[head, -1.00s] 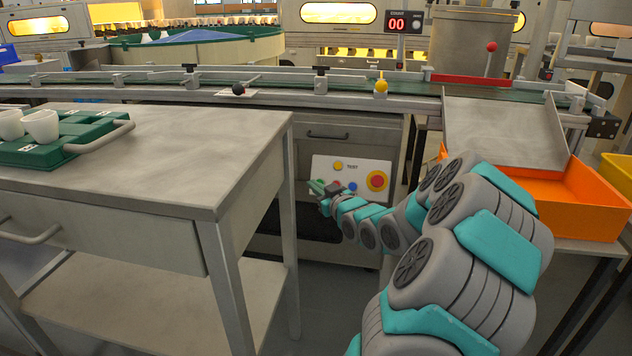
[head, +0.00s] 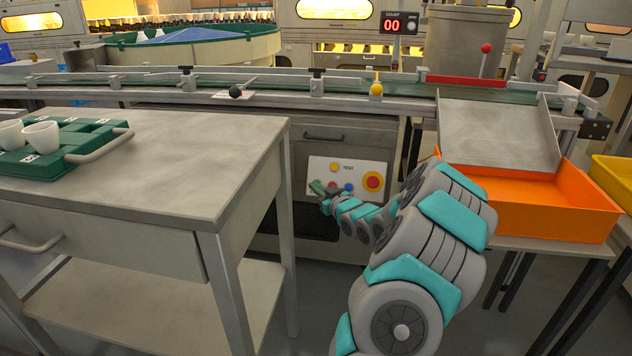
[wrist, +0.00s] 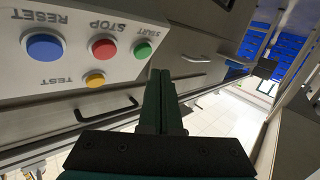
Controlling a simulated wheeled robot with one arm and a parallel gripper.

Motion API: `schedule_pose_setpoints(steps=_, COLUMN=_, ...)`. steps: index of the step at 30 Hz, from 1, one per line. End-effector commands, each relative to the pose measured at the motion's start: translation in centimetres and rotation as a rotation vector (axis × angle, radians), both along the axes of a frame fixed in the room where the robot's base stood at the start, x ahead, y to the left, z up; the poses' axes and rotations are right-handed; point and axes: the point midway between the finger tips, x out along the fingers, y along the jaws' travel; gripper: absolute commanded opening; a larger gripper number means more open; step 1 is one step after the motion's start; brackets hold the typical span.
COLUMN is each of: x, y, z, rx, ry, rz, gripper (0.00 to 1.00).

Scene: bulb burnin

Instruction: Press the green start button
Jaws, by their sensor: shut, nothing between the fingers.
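The green start button (wrist: 143,50) sits on the white control panel (wrist: 15,83), labelled START, in the wrist view. That view is upside down. The red stop button (wrist: 104,48) is beside it, with the blue reset button (wrist: 44,47) further left and the yellow test button (wrist: 95,80) below. My gripper (wrist: 161,73) is shut and empty, its tips just below and right of the green button in the picture, not over it. I see no contact.
A grey table (head: 150,185) with a green tray (head: 50,163) of white cups stands left of my arm. A conveyor (head: 290,88) runs above the panel cabinet. An orange bin (head: 550,208) is at right. A large yellow-ringed red button (head: 373,182) is on the panel's right.

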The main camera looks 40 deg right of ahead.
Motion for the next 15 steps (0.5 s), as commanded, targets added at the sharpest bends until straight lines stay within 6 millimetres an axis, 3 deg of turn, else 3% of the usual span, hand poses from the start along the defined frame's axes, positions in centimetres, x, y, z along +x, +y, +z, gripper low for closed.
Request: schedule_pose_setpoints(steps=15, x=0.77, y=-0.76, z=-0.59, rx=0.000, ry=-0.002, rz=0.001, gripper=0.00)
